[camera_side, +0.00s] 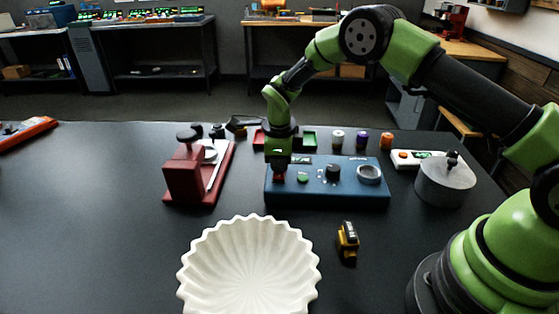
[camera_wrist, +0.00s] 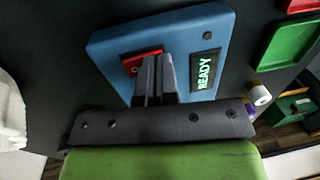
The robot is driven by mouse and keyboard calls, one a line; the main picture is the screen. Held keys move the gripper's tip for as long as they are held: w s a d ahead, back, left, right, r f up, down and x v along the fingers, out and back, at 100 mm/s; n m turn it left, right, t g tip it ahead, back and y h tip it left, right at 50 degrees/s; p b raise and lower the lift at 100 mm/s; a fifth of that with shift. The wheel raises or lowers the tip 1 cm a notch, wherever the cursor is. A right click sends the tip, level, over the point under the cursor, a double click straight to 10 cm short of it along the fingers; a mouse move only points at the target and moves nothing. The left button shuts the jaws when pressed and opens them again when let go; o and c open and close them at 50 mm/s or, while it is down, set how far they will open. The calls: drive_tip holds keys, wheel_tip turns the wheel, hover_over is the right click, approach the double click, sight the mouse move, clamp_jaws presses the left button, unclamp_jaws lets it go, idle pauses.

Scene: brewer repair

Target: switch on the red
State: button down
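A blue control box (camera_side: 350,194) lies on the dark table, with a green button, a black knob and a grey ring on its top. A red switch part (camera_side: 278,177) sits at its left end; it also shows in the wrist view (camera_wrist: 140,60), partly hidden by my fingers. My gripper (camera_side: 279,168) points down right over this red part; in the wrist view its two fingers (camera_wrist: 159,62) are together with nothing visible between them. I cannot tell whether the fingertips touch the red part. A display (camera_wrist: 205,70) on the box reads READY in green.
A dark red press-like device (camera_side: 183,172) stands left of the box. A white fluted bowl (camera_side: 250,265) and a small yellow-black item (camera_side: 347,240) are in front. A grey lidded pot (camera_side: 446,183) is at right. Small capsules (camera_side: 362,139) and trays stand behind.

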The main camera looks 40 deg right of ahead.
drive_tip(key=shift+s+a+f, duration=0.1)
drive_tip(key=shift+s, duration=0.05)
drive_tip(key=shift+s+a+r, duration=0.3)
drive_tip(key=shift+s+a, duration=0.15)
idle(0.3)
wheel_tip(320, 180, up, 14)
drive_tip(key=w+d, duration=0.1)
idle(0.4)
drive_tip(key=shift+w+d, duration=0.1)
drive_tip(key=s+r+n+t+y, duration=0.2)
drive_tip(key=s+r+n+t, duration=0.1)
drive_tip(key=s+r+n, duration=1)
drive_tip(key=s+a+n+t+y, duration=0.1)
drive_tip(key=s+n+t, duration=0.2)
drive_tip(key=s+n, duration=0.7)
drive_tip(key=s+f, duration=0.1)
drive_tip(key=s, duration=0.3)
drive_tip(key=shift+s+a, duration=0.3)
